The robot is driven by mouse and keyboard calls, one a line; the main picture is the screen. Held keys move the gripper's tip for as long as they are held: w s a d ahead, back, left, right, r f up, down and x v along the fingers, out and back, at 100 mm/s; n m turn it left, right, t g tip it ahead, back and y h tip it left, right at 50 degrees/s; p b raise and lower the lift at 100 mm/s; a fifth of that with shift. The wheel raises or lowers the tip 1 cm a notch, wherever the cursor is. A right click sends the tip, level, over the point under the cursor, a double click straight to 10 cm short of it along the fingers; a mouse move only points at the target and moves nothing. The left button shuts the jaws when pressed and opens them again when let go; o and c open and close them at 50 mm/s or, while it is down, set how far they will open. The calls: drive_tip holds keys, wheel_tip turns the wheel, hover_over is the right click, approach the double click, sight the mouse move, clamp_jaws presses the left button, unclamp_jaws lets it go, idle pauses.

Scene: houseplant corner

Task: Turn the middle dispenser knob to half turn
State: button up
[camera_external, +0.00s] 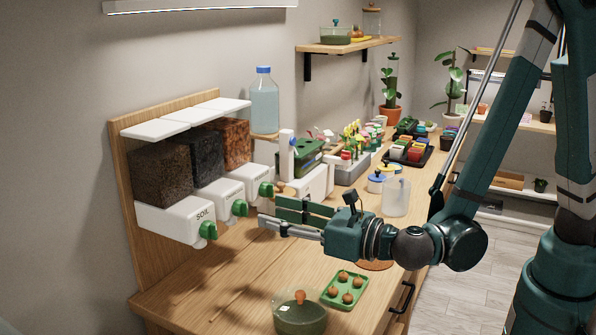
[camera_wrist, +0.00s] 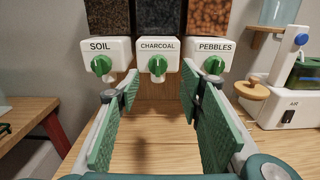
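Three white dispensers with dark, black and orange-brown fill hang on a wooden back board. The middle dispenser, labelled CHARCOAL, has a green knob (camera_wrist: 157,66), which also shows in the external view (camera_external: 240,208). The SOIL knob (camera_wrist: 101,65) is to its left and the PEBBLES knob (camera_wrist: 214,65) to its right. My gripper (camera_wrist: 157,92) is open and empty, with green pads wide apart. In the wrist view the middle knob lies beyond the fingertips, between them and a little higher. In the external view my gripper (camera_external: 268,212) is in front of the dispensers, apart from the knobs.
A water bottle (camera_external: 264,100) stands on a small shelf right of the dispensers. A green tray of small pots (camera_external: 345,290) and a lidded green pot (camera_external: 299,315) stand on the front bench.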

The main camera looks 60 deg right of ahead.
sight(247, 209)
drive_tip(key=shift+a, duration=0.15)
idle(0.3)
drive_tip(key=shift+w+b, duration=0.6)
drive_tip(key=shift+w, duration=3.25)
drive_tip(key=c, duration=0.9)
